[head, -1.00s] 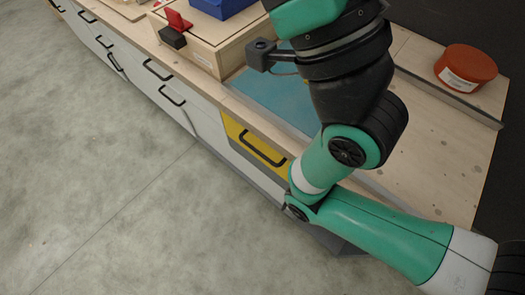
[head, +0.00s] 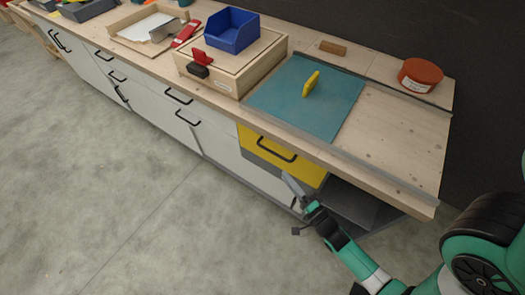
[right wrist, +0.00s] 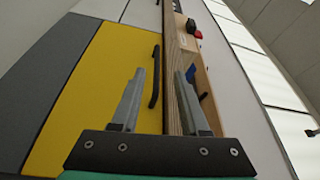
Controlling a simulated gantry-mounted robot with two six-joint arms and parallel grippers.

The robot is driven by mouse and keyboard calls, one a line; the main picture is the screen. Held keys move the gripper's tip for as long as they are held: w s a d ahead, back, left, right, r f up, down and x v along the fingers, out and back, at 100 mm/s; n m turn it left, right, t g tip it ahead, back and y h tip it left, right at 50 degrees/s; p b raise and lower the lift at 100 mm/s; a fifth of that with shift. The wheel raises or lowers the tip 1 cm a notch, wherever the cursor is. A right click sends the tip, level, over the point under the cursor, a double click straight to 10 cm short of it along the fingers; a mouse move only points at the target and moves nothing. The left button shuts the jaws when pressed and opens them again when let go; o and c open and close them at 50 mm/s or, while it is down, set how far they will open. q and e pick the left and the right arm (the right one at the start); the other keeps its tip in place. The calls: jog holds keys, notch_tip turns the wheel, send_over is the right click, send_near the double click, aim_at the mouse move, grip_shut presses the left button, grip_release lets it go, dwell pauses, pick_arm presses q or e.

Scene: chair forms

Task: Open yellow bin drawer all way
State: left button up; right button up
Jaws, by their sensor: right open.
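The yellow drawer (head: 312,174) sits under the worktop's front edge in the head view, and its front looks flush with the cabinet. It also fills the left of the right wrist view (right wrist: 85,85). Its black bar handle (head: 275,152) runs along the drawer front. In the wrist view the handle (right wrist: 155,78) lies ahead of my fingers, within the gap between them, with no visible contact. My right gripper (head: 291,185) is open and empty, just below and in front of the drawer. It shows from behind in the wrist view (right wrist: 160,100). My left gripper is out of view.
The wooden worktop (head: 400,150) overhangs the drawer. On it are a teal mat (head: 290,95) with a yellow piece (head: 311,84), a blue bin (head: 231,30) on a wooden box, and a red round tub (head: 420,74). The floor (head: 120,180) in front is clear.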

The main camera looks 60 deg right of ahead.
aim_at(272, 152)
jog(key=shift+g+h, duration=0.4)
jog(key=b+x, duration=0.1)
jog(key=x, duration=0.2)
jog(key=d+b+x, duration=0.1)
jog(key=x, duration=0.3)
jog(key=b+x, duration=0.1)
jog(key=x, duration=0.3)
jog(key=shift+s+d+r, duration=0.1)
jog(key=shift+s+d, duration=0.1)
jog(key=shift+d, duration=0.1)
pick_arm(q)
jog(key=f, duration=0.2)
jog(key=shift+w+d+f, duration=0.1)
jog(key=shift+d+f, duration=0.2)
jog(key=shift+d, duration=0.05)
pick_arm(e)
grip_shut()
